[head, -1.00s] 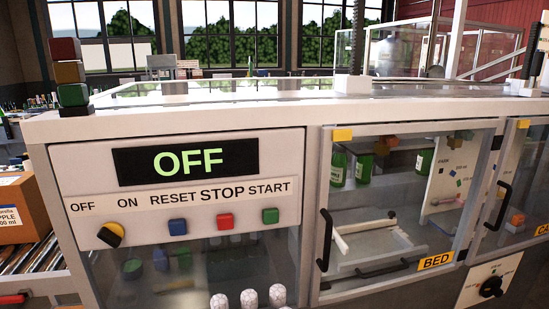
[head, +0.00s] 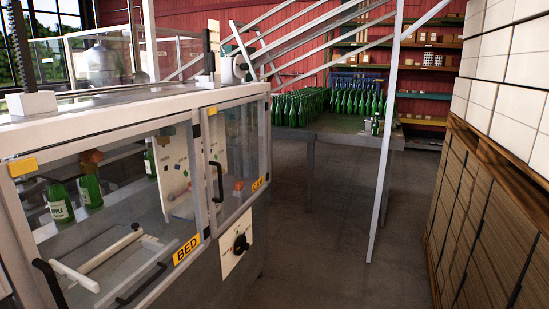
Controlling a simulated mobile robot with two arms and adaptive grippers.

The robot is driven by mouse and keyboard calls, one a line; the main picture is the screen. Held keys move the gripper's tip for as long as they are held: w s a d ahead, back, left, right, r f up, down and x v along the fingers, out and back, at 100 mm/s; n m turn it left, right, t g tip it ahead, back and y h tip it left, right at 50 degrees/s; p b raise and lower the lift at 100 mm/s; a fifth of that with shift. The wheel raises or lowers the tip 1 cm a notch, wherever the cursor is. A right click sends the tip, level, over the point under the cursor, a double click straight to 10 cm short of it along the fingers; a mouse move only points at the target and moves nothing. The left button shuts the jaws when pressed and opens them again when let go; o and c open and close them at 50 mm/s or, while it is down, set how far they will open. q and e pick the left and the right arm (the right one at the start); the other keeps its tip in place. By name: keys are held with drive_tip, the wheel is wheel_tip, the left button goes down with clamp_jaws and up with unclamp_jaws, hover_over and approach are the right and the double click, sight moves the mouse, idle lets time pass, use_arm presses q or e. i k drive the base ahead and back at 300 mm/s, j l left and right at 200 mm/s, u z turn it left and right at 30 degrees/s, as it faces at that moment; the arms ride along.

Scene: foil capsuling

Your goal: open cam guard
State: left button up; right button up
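The cam guard (head: 240,140) is a clear, pale-framed door at the right end of the machine's front, with a yellow label (head: 258,184) that seems to read CAM. It looks closed. Its black vertical handle (head: 217,181) is on the left side of the door. A yellow block (head: 212,111) sits at its top left corner. Behind the pane are small orange and dark parts, hard to make out. Neither of my grippers is in view.
The bed guard (head: 110,150), labelled BED (head: 186,249), is left of it, with green bottles (head: 90,190) behind. A black knob (head: 241,243) is below the cam guard. Clear floor (head: 330,220) lies to the right, then stacked cartons (head: 490,210). A bottle table (head: 340,125) stands behind.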

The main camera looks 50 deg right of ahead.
sight(206, 112)
drive_tip(key=z, duration=1.3)
